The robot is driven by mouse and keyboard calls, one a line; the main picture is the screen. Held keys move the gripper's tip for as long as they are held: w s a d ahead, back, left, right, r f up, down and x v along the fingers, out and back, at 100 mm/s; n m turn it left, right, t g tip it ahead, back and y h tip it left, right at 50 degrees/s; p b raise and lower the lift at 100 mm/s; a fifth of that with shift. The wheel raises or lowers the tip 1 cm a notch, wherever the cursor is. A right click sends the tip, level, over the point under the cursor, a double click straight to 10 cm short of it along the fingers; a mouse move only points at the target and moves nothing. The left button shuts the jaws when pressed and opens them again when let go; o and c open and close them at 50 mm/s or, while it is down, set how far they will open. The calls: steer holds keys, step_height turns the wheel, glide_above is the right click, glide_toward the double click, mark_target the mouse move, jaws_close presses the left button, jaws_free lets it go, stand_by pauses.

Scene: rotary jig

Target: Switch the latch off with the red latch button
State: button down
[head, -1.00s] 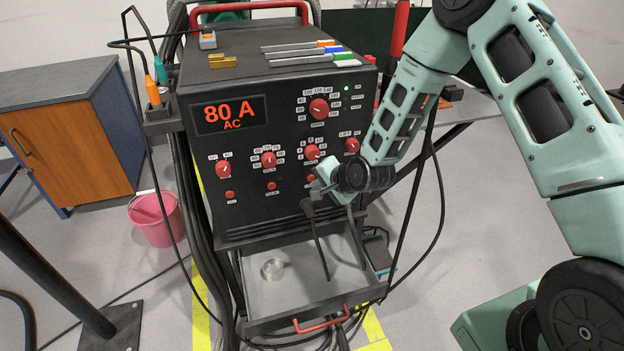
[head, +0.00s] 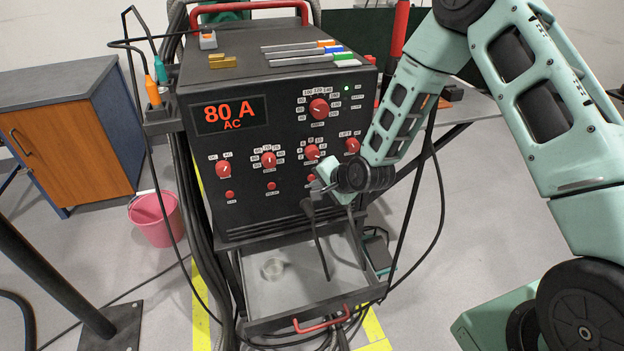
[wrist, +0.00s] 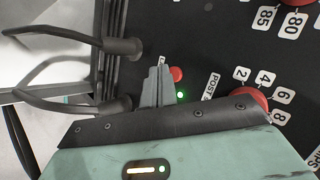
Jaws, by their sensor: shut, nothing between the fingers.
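A small red button (wrist: 176,74) sits on the black panel beside my fingertips in the wrist view. Its label is mostly hidden by the fingers, so I cannot read whether it is the latch button. A green light (wrist: 181,95) is lit next to it. In the head view the red button (head: 311,178) shows just left of my wrist. My gripper (wrist: 160,72) is shut and empty, its tips close to the panel and just left of the button in the wrist view. I cannot tell whether they touch anything.
Red knobs (head: 269,159) and two other small red buttons (head: 271,186) share the panel. A knob (wrist: 250,97) is close to my gripper's right. Cable plugs (wrist: 122,47) stick out on its left. An open drawer (head: 250,292) lies below. The display (head: 229,115) reads 80 A AC.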

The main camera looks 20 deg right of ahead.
steer(key=shift+w, duration=0.15)
stand_by(0.4)
steer(key=shift+w, duration=0.4)
stand_by(0.4)
steer(key=shift+s, duration=0.55)
steer(key=s, duration=0.6)
stand_by(0.4)
